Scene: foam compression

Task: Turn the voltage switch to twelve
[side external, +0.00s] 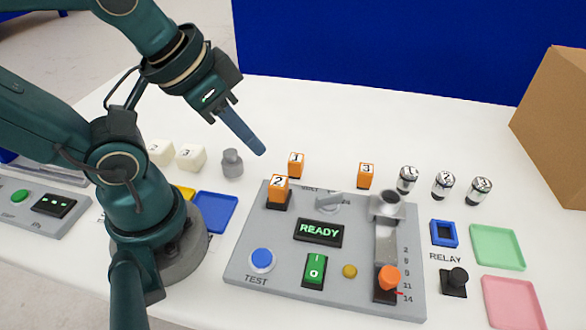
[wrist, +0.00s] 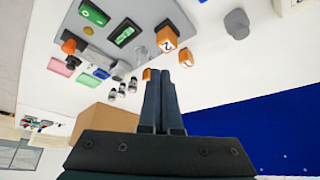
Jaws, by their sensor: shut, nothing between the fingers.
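The voltage switch (side external: 328,202) is a light grey knob with a bar handle at the top of the grey control panel (side external: 245,262). Lettering behind it is partly hidden, and I cannot read its setting. In the wrist view the switch (wrist: 141,52) shows small, just left of an orange block. My gripper (side external: 261,150) is shut and empty, in the air behind and left of the panel, apart from the switch. In the wrist view my gripper (wrist: 161,76) shows its two fingers together.
Orange block 2 (side external: 278,188) sits at the panel's back left corner, close to the switch. Orange blocks 1 (side external: 296,164) and 3 (side external: 366,174) stand behind the panel. A grey slider post (side external: 386,206) rises right of the switch. A READY display (side external: 319,232) lies in front.

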